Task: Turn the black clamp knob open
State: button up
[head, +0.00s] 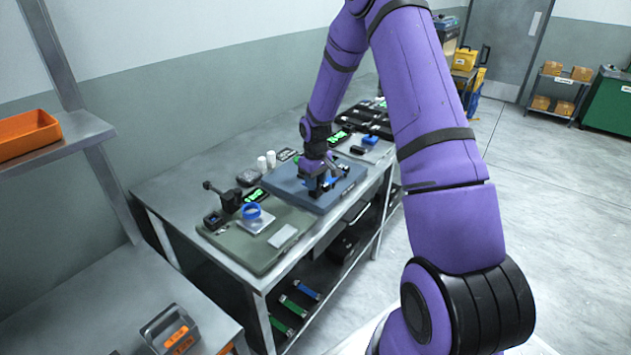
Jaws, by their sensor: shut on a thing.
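My purple gripper (325,180) points down over a blue-grey board (291,190) on the steel workbench. It is shut on a small black part, which I take to be the black clamp knob (317,191). My fingers and wrist cover most of it, so its turn angle cannot be told. A bit of bright blue (333,182) shows beside the fingers.
A green-grey mat (228,238) at the near end holds a black lever device (224,195), a blue ring (251,211) and a light plate (283,237). Two white bottles (266,161) stand behind the board. Black trays (371,119) fill the far end.

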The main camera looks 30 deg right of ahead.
dwell(0.4)
jog(key=o, duration=0.9)
notch_tip(320, 180, up, 11)
jog(key=shift+f, duration=0.1)
dwell(0.4)
